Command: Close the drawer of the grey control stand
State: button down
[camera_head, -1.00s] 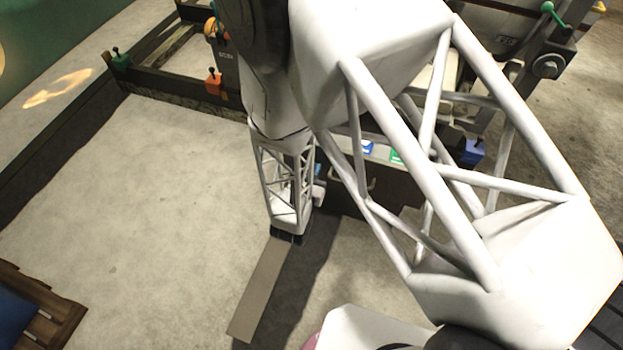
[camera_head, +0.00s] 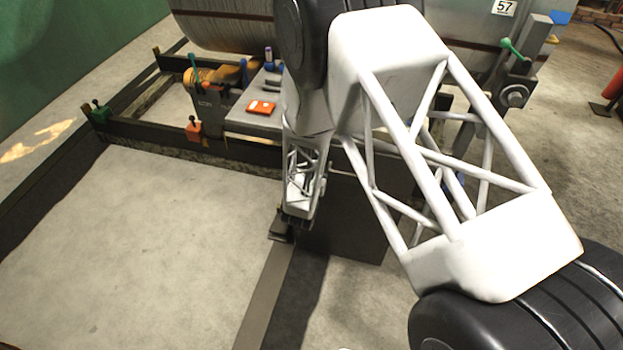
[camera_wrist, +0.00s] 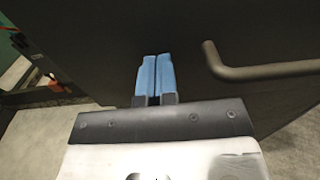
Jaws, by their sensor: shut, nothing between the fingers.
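The control stand shows in the head view as a dark front panel (camera_head: 350,215), partly hidden by my arm. In the wrist view a dark, flat front (camera_wrist: 110,45) fills most of the picture, with a dark bar handle (camera_wrist: 265,71) on the right. I take this to be the drawer front; how far it stands open I cannot tell. My gripper (camera_wrist: 156,75) is shut and empty, its blue fingertips side by side before the dark front, left of the handle. Whether they touch it is unclear. In the head view the fingertips are not clearly visible.
A grey ledge (camera_head: 240,122) with an orange box (camera_head: 261,107) lies left of my arm. The concrete floor (camera_head: 150,240) at front left is clear.

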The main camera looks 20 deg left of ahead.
jog(key=shift+w, duration=0.8)
jog(key=shift+w+r, duration=0.1)
jog(key=s, duration=1.5)
jog(key=shift+d, duration=0.1)
